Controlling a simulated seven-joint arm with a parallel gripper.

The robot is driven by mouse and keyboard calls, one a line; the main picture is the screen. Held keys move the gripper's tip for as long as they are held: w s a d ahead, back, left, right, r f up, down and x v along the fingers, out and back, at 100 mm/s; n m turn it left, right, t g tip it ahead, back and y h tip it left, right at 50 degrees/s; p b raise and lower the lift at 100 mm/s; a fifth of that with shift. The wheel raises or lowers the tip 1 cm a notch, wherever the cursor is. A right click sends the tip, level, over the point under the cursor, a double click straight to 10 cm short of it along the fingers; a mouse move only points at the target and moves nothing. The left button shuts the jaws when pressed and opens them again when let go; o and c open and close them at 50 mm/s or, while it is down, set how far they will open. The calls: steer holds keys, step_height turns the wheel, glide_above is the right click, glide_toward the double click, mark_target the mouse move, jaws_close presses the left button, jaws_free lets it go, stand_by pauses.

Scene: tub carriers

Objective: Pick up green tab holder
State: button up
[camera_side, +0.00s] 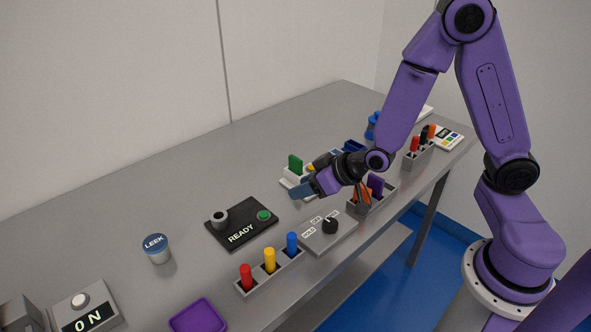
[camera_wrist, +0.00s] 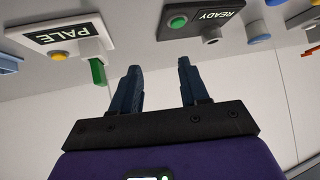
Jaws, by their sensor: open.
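The green tab (camera_side: 295,164) stands upright on a white panel on the table, left of and behind my gripper in the side view. In the wrist view the green tab (camera_wrist: 98,72) sits in a pale holder block (camera_wrist: 92,47) on a panel marked PALE (camera_wrist: 38,33). My gripper (camera_side: 306,189) is open, with a blue fingertip in front of the panel's near side. In the wrist view my gripper (camera_wrist: 158,65) shows two separated fingers with nothing between them. The green tab is left of the left finger, apart from it. My gripper hides part of the panel in the side view.
A READY panel (camera_side: 253,237) and a knob panel (camera_side: 315,243) lie nearby. A grey holder with orange and purple tabs (camera_side: 376,183) stands close right of my gripper. A rack with red, yellow and blue pegs (camera_side: 270,276) is at the front edge. The table's back left is clear.

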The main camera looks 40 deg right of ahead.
mark_target(301, 161)
steer(key=w+d+m+t+h, duration=0.1)
steer(key=w+d, duration=0.1)
steer(key=d, duration=0.1)
steer(key=w+d+m+t+h, duration=0.1)
steer(key=w+d, duration=0.1)
steer(key=w+d+f+t+h, duration=0.1)
steer(key=w+d+t, duration=0.1)
steer(key=d, duration=0.1)
steer(key=shift+d+f+m, duration=0.1)
steer(key=shift+d+m, duration=0.25)
steer(key=shift+m, duration=0.05)
steer(key=shift+x, duration=3.6)
steer(key=shift+d, duration=0.1)
jaws_close()
